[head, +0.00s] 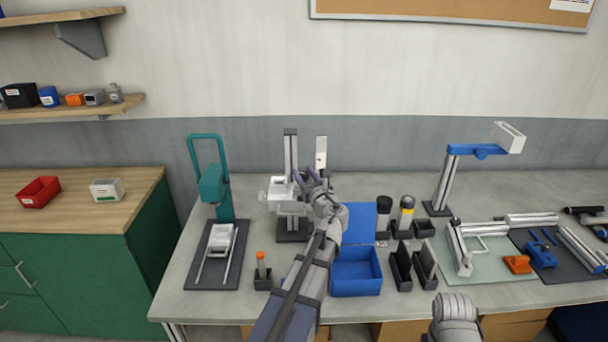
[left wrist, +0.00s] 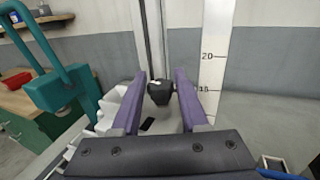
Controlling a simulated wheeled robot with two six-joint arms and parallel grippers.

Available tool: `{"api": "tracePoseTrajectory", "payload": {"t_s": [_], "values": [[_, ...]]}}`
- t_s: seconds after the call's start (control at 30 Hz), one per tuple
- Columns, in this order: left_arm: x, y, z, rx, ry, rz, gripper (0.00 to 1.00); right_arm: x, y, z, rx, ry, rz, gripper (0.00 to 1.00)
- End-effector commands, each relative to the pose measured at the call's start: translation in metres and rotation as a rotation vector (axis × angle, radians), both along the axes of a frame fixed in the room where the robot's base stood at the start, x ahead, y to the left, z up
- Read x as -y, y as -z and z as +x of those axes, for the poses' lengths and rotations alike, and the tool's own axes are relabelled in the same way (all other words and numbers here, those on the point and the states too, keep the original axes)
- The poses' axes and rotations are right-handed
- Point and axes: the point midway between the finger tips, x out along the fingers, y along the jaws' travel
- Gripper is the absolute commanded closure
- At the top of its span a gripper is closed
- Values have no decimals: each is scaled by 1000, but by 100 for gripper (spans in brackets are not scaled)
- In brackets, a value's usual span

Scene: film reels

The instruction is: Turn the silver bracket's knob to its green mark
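The silver bracket stands at the back of the bench as an upright silver column (head: 290,150) with a white carriage (head: 281,190). In the left wrist view its black knob (left wrist: 160,94) sits in front of the column (left wrist: 154,35), with a small white piece at its top. My left gripper (head: 312,176) is at the bracket. Its two purple fingers (left wrist: 160,98) stand open on either side of the knob, with a narrow gap showing on each side. I cannot make out a green mark.
A white ruler plate (left wrist: 213,65) stands right of the column. A teal stand (head: 215,185) is on the left. A blue open box (head: 356,288), an orange-tipped tool in a small black holder (head: 263,283) and black slots (head: 401,272) lie in front. Rails and clamps crowd the right.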

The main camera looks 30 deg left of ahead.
Motion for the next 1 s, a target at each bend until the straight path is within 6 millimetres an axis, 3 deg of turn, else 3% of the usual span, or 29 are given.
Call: {"api": "tracePoseTrajectory", "payload": {"t_s": [0.03,0.37,0.77,1.0], "values": [[0,0,0,0,0,0,63,0,0,0,0,0,0,59],[0,0,0,0,0,0,100,0,0,0,0,0,0,59],[0,0,-1,0,20,0,100,0,0,0,0,0,0,59],[-1,0,-4,0,143,0,100,0,0,0,0,0,0,59]]}}
